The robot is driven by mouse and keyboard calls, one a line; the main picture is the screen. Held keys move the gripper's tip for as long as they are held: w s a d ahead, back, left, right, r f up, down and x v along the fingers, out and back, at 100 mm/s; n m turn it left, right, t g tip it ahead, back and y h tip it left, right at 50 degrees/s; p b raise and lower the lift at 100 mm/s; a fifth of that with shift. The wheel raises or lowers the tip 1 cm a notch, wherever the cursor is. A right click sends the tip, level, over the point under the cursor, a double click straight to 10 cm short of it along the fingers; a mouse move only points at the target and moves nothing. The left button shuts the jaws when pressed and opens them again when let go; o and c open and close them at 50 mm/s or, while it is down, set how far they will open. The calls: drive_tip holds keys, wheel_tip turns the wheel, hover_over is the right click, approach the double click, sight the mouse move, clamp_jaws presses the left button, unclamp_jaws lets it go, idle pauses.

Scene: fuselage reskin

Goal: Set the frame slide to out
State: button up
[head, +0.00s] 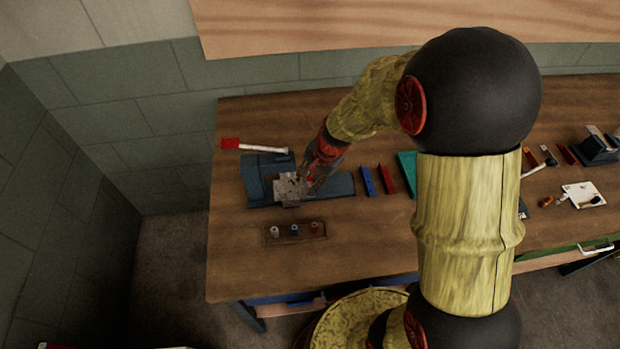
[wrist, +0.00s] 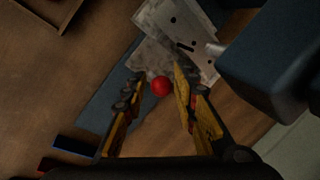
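A blue-grey fixture (head: 258,178) stands at the left end of the wooden bench. A worn grey metal plate (head: 288,189) sits on it, and the plate also shows in the wrist view (wrist: 183,33) with dark holes and a slot. A red ball knob (wrist: 161,86) is at the plate's near edge. I take the plate and knob to be the frame slide, but its setting is not clear. My gripper (wrist: 158,88) is open, with its yellow fingers on either side of the knob. A gap shows on both sides, and contact cannot be told. In the head view my gripper (head: 308,182) partly hides the fixture.
A small wooden tray (head: 270,236) with several small parts lies in front of the fixture. A red-headed hammer-like tool (head: 262,147) lies behind it. Blue (head: 367,182) and red (head: 387,180) bars lie to the right. The front left bench top is clear.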

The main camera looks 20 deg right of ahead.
drive_tip(key=shift+c, duration=0.5)
clamp_jaws()
